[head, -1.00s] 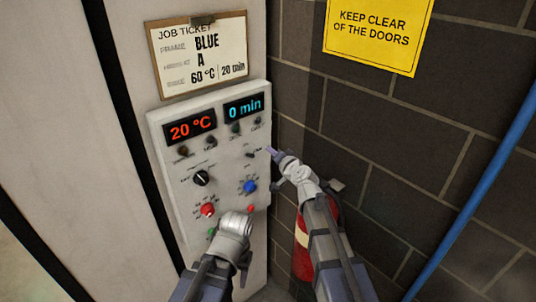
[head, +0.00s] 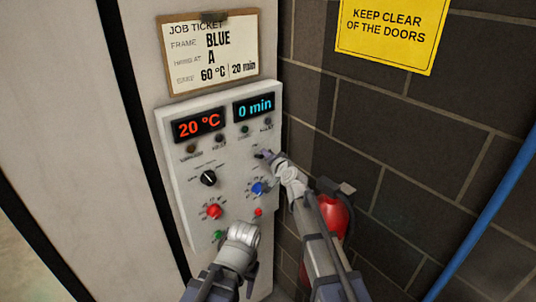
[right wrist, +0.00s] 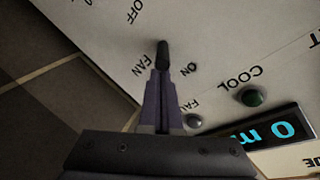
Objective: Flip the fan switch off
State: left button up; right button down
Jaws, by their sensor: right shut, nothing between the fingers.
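The fan switch is a small black toggle (right wrist: 163,53) on the pale control panel (head: 183,187). In the right wrist view it stands between the printed words OFF and ON, with FAN beside it. Which way it is thrown I cannot tell for sure. My right gripper (head: 269,156) is shut and empty, its tips at the switch on the panel's right side. In the right wrist view the shut fingers (right wrist: 160,76) end right at the toggle; whether they touch it is unclear. My left gripper (head: 243,234) is low in front of the panel, its fingers hidden.
Red and blue knobs (head: 258,188), a black knob (head: 208,178) and small buttons crowd the panel. Displays read 20 °C and 0 min. A job ticket (head: 211,52) hangs above. A red fire extinguisher (head: 333,216) is on the brick wall behind my right arm.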

jog(key=shift+s+d+f+b, duration=0.2)
jog(key=shift+s+f+b, duration=0.1)
jog(key=shift+f+b, duration=0.4)
dwell(1.0)
jog(key=f+v, duration=0.1)
jog(key=v, duration=0.6)
jog(key=shift+s+d+f+b, duration=0.15)
jog(key=shift+s+f+b, duration=0.2)
jog(key=shift+s+f, duration=0.2)
jog(key=shift+f, duration=0.1)
dwell(0.4)
